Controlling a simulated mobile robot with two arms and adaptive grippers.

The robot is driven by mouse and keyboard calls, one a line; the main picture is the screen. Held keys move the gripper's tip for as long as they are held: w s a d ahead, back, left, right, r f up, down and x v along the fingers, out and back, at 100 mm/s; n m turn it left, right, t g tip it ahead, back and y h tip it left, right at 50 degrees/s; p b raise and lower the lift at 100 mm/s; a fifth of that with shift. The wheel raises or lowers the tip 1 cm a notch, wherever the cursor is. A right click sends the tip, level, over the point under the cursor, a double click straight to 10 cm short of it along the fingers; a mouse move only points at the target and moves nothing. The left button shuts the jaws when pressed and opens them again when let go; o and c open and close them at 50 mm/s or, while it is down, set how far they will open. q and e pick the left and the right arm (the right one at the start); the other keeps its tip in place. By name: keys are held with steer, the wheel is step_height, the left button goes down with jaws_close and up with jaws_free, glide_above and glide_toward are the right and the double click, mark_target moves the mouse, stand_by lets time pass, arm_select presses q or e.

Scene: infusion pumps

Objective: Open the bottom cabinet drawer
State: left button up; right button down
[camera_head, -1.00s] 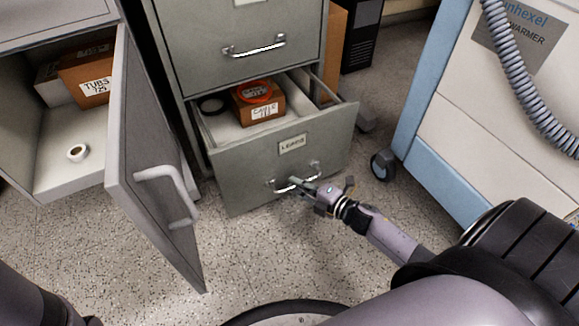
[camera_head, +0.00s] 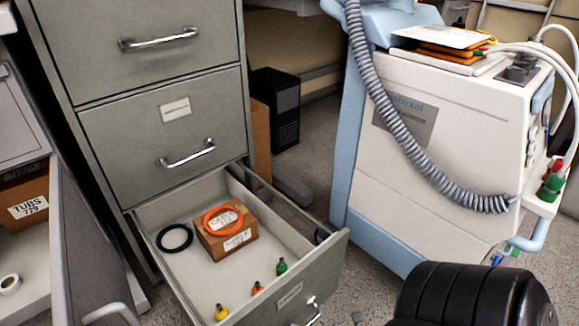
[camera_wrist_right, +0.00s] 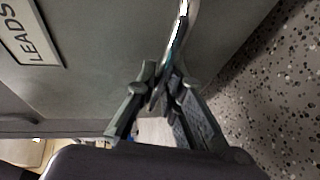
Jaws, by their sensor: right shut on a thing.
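The grey bottom drawer (camera_head: 332,264) of the filing cabinet (camera_head: 150,62) is pulled well out in the head view, and its inside shows. Its metal handle (camera_head: 314,312) is at the bottom edge of that view. In the right wrist view the drawer front (camera_wrist_right: 110,50) carries a "LEADS" label (camera_wrist_right: 30,32). My right gripper (camera_wrist_right: 163,88) is shut on the handle (camera_wrist_right: 181,30), its fingers around the bar. In the head view most of that gripper is cut off below. My left gripper is out of view.
The drawer holds a brown box (camera_head: 226,244) with an orange ring (camera_head: 222,219), a black ring (camera_head: 174,238) and small coloured pieces. An open cabinet door (camera_head: 92,250) stands left. A large warmer unit (camera_head: 440,150) stands right, with speckled floor (camera_head: 372,272) between.

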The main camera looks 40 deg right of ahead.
steer(key=shift+s, duration=0.5)
steer(key=c, duration=1.7)
jaws_free()
steer(key=v, duration=1.2)
